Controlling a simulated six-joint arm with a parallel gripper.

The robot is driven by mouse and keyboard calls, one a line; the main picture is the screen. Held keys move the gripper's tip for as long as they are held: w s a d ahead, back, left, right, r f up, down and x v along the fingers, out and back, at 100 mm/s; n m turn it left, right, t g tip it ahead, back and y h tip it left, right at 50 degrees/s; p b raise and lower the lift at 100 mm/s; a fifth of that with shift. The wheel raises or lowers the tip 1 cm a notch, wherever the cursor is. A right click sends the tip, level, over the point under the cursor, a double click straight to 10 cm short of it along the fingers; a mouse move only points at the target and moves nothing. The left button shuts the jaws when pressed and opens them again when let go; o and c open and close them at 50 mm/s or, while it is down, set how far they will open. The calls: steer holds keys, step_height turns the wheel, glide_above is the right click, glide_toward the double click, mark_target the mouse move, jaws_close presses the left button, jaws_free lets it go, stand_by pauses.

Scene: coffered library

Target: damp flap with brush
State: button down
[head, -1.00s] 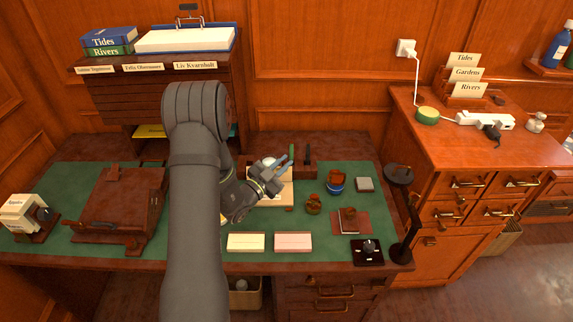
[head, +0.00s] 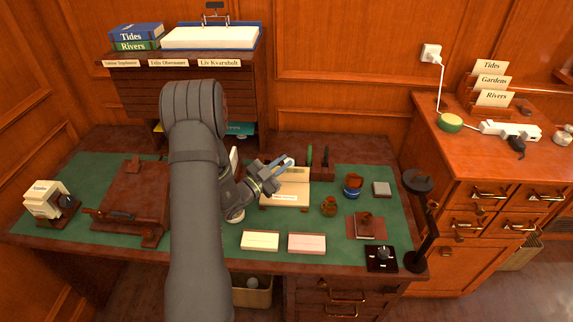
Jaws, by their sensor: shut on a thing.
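My gripper (head: 277,170) is over the green desk mat, beside the top of a cream envelope (head: 290,187). It is shut on a slim thing, apparently the brush, which is small and largely hidden by the jaws. I cannot tell whether the brush touches the flap, or how the flap lies.
A yellow pad (head: 260,240) and a pink pad (head: 307,243) lie in front. A dark stand (head: 420,215) rises at the right edge.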

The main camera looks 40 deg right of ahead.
steer(key=w+a, duration=0.4)
steer(key=shift+w+a, duration=0.15)
steer(key=shift+a, duration=0.05)
stand_by(0.5)
steer(key=shift+s+a+r, duration=0.35)
steer(key=shift+s+a, duration=0.3)
steer(key=shift+s+a+r, duration=0.35)
steer(key=shift+s+a, duration=0.3)
steer(key=shift+s, duration=0.05)
steer(key=shift+s+a+r, duration=0.35)
steer(key=shift+s+a, duration=0.3)
steer(key=shift+a, duration=0.1)
steer(key=shift+s+a+r, duration=0.25)
steer(key=shift+s+a, duration=0.2)
steer(key=shift+s, duration=0.05)
steer(key=shift+s+a+r, duration=0.25)
steer(key=shift+s+a, duration=0.2)
steer(key=shift+s, duration=0.05)
